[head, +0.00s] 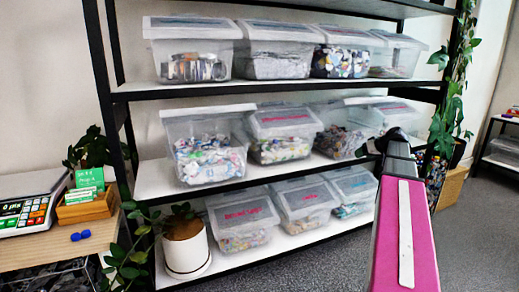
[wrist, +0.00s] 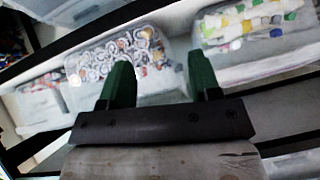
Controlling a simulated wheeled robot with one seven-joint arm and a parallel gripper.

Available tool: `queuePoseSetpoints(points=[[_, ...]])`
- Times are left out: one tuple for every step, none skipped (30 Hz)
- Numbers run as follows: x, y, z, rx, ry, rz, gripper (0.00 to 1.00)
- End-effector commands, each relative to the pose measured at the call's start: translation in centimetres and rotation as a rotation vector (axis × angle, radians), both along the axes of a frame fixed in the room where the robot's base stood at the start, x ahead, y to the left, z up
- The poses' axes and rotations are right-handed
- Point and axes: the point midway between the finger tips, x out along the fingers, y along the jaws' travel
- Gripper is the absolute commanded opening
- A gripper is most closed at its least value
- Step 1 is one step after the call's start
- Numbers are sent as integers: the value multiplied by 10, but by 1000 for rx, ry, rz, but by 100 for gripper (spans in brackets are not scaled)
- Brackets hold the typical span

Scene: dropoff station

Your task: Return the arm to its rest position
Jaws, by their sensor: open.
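My gripper (wrist: 158,85) shows in the wrist view with its two green fingers spread apart and nothing between them. Beyond the fingers is a clear bin of round printed pieces (wrist: 125,58) on a white shelf. In the head view my arm, with a pink panel, reaches up from the lower right toward the shelf. The dark end of the arm (head: 392,140) is in front of the right part of the middle shelf. The fingers cannot be made out clearly there.
A black-framed rack (head: 105,95) holds clear lidded bins on several levels. A potted plant (head: 186,248) stands at its lower left. A wooden table (head: 60,245) with a scale (head: 28,205) is at the left. Grey floor (head: 470,235) is open at the right.

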Motion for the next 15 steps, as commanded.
queuePoseSetpoints(points=[[-8, 22, -24, 5, 48, 0, 57], [-11, 33, -37, 7, 79, -3, 57], [-17, 50, -57, 8, 124, -9, 57], [-22, 62, -72, 8, 159, -15, 57], [-27, 75, -87, 7, 194, -20, 57], [-35, 90, -106, 4, 240, -29, 57], [-41, 102, -120, 0, 275, -35, 57], [-48, 113, -133, -5, 308, -42, 57], [-57, 128, -151, -13, 351, -53, 57], [-65, 139, -163, -20, 382, -59, 57], [-73, 149, -176, -27, 415, -68, 57], [-84, 163, -192, -40, 454, -78, 57], [-93, 172, -204, -50, 485, -88, 57], [-101, 182, -214, -62, 513, -95, 57], [-114, 194, -229, -78, 550, -108, 57]])
